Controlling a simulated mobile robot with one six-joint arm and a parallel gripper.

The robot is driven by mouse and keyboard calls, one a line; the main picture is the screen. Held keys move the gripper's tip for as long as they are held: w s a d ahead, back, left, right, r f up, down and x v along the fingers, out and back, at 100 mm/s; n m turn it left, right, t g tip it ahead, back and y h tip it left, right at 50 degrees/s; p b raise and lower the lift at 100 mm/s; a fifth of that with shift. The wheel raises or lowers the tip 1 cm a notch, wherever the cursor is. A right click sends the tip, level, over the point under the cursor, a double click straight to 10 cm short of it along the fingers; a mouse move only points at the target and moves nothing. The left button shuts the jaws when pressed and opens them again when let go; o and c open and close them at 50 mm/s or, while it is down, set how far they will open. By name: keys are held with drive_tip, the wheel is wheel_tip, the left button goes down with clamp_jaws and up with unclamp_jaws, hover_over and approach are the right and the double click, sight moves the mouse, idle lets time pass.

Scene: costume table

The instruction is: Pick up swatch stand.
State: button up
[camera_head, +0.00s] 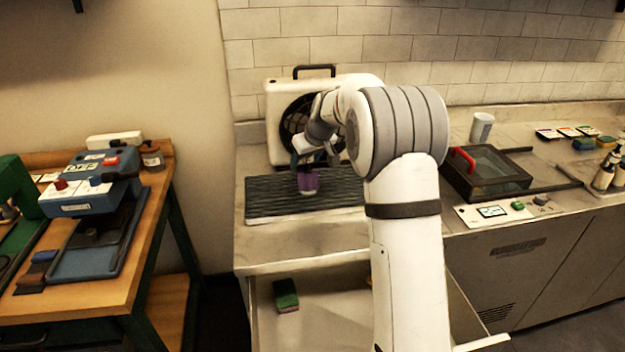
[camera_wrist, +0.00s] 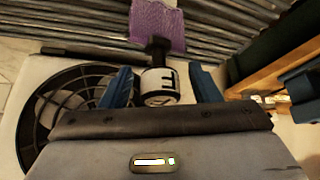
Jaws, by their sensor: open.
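What seems to be the swatch stand shows in the wrist view as a purple, cloth-like piece (camera_wrist: 157,25) on a dark neck, joined to a white round part (camera_wrist: 160,86) with black lettering. The purple piece also shows in the head view (camera_head: 307,183), over the dark ribbed mat. My gripper (camera_wrist: 162,82) is open, with one blue finger on each side of the white part. I see a gap at the right finger; contact on the left is unclear. In the head view my gripper (camera_head: 308,158) is small and partly hidden by my arm.
A white fan unit (camera_head: 362,82) stands behind the ribbed mat (camera_head: 262,198). An open drawer below holds a green block (camera_head: 286,295). A dark clear-lidded box (camera_head: 487,172) and a white cup (camera_head: 482,127) are right. A wooden bench (camera_head: 110,296) with a blue machine (camera_head: 90,190) is left.

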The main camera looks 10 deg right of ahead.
drive_tip(key=shift+c, duration=0.4)
clamp_jaws()
